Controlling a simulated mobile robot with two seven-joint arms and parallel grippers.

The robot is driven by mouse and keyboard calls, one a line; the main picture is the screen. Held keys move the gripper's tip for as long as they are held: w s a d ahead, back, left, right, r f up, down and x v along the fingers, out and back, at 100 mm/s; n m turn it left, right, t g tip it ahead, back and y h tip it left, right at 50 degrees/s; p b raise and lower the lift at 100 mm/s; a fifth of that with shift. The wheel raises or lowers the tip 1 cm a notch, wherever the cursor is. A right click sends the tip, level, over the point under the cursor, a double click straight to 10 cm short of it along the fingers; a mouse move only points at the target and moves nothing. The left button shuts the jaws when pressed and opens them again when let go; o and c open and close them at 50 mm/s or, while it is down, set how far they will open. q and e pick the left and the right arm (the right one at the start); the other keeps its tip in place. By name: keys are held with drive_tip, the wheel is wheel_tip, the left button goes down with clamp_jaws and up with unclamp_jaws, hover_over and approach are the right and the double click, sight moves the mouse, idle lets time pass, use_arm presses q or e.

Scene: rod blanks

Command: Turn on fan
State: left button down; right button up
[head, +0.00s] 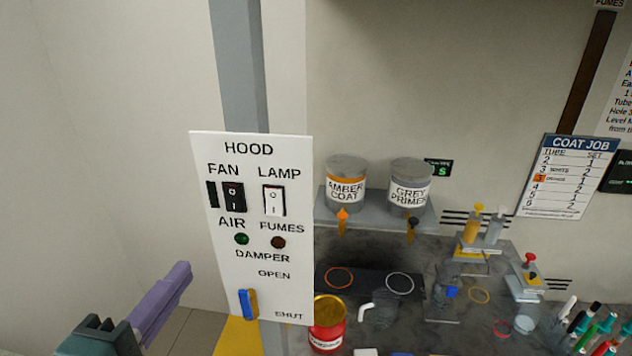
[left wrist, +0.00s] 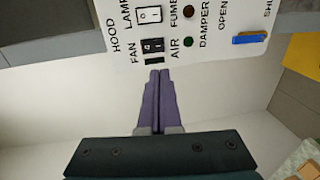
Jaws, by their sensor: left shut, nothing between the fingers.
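The white HOOD panel (head: 222,275) stands upright at the left of centre. Its black FAN rocker switch (head: 233,196) is at the upper left, with a narrow dark strip beside it. The switch also shows in the left wrist view (left wrist: 152,46). Under AIR is a green indicator (head: 241,239); I cannot tell whether it is lit. My left gripper (head: 184,270), with purple fingers, is shut and empty, left of the panel and below the switch in the head view. In the left wrist view its closed tips (left wrist: 160,73) point towards the panel edge by FAN. A gap to the switch seems to remain.
A white LAMP switch (head: 274,200) sits right of FAN, with a dark FUMES indicator (head: 278,242) below. A blue DAMPER lever (head: 252,304) is near SHUT. Paint cans stand on a shelf (head: 378,208) to the right, above a cluttered bench. Room left of the panel is free.

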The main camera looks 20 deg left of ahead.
sight(234, 209)
use_arm(q)
drive_tip(key=b+x, duration=0.6)
drive_tip(key=x, duration=0.7)
drive_tip(key=shift+w+f, duration=0.1)
drive_tip(key=shift+f, duration=0.1)
drive_tip(key=shift+w+r, duration=0.1)
drive_tip(key=shift+w, duration=0.35)
